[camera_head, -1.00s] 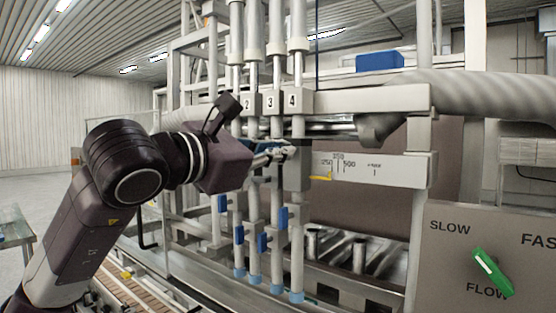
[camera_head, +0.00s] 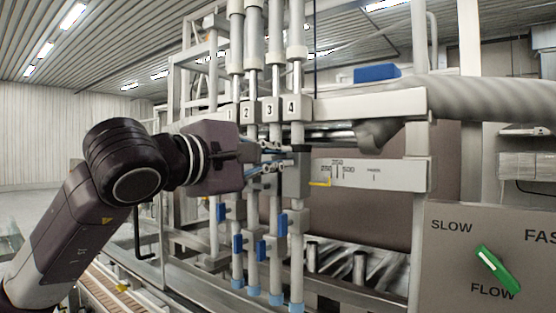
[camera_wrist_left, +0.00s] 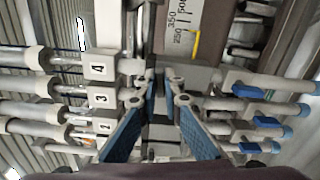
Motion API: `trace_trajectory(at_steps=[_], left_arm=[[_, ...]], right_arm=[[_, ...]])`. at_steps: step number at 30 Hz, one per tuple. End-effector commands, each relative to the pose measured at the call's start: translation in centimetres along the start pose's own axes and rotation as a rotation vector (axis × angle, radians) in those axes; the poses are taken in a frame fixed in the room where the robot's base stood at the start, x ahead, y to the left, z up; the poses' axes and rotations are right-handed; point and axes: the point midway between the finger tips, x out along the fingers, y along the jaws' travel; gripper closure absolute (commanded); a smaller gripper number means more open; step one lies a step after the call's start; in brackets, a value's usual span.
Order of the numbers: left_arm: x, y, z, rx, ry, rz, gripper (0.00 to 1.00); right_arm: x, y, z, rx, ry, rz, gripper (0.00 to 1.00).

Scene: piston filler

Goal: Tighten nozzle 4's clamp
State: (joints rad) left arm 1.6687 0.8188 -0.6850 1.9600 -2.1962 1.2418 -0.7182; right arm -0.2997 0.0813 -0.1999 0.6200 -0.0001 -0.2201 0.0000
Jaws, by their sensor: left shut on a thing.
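Nozzle 4 (camera_head: 297,200) is the rightmost of several upright tubes, under the block marked 4 (camera_head: 291,107). Its clamp (camera_head: 298,152) is a grey piece with a dark top, just below the rail. My left gripper (camera_head: 282,161) comes from the left, level with the clamp, its fingers shut on it. In the left wrist view the blue-padded fingers (camera_wrist_left: 162,100) slant together, with a small gap between the tips; the held part is small and mostly hidden. The 4 block also shows there (camera_wrist_left: 98,68). My right gripper is not in view.
Nozzles 2 and 3 stand close left of nozzle 4, with blue valve handles (camera_head: 283,225) lower down. A scale plate (camera_head: 375,174) is to the right. A panel with a green flow knob (camera_head: 497,270) stands at front right. A conveyor (camera_head: 110,290) runs at lower left.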

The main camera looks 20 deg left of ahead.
Motion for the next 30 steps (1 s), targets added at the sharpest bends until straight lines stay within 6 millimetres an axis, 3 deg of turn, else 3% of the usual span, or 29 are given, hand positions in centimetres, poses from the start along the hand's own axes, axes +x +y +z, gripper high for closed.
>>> trace_trajectory(at_steps=[10,27,28,30], left_arm=[[0.04,-0.23,0.01,0.149,-0.001,-0.004,1.0],[0.05,-0.3,0.05,0.179,-0.001,-0.005,1.0],[0.05,-0.3,0.05,0.179,-0.001,-0.005,0.91],[0.05,-0.3,0.04,0.179,-0.001,-0.005,0.83]], right_arm=[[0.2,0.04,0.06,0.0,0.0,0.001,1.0],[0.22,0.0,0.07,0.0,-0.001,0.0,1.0],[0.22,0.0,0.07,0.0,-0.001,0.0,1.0],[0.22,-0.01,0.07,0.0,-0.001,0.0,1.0]])
